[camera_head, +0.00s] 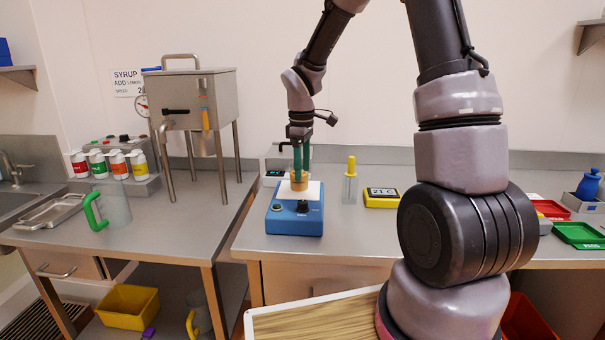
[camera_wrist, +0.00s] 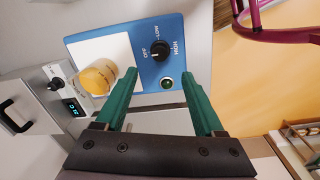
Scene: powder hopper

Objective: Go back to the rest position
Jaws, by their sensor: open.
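My gripper (camera_head: 301,156) has green fingers and points down above the blue hot plate (camera_head: 294,220) on the right-hand counter. In the wrist view my gripper (camera_wrist: 162,95) is open, its fingers apart with nothing between them. A small container with yellow-orange contents (camera_wrist: 98,78) stands on the white top of the blue hot plate (camera_wrist: 150,50), left of the fingers. The same container (camera_head: 299,183) shows in the head view below the fingertips. The hot plate has a black knob (camera_wrist: 160,50) and a green button.
A steel hopper (camera_head: 205,100) on legs stands on the left counter, with a green-handled jug (camera_head: 112,205) and several coloured-label bottles nearby. Right of the hot plate are a yellow-capped dropper bottle (camera_head: 350,180) and a yellow thermometer display (camera_head: 382,197). Red and green trays (camera_head: 578,235) lie far right.

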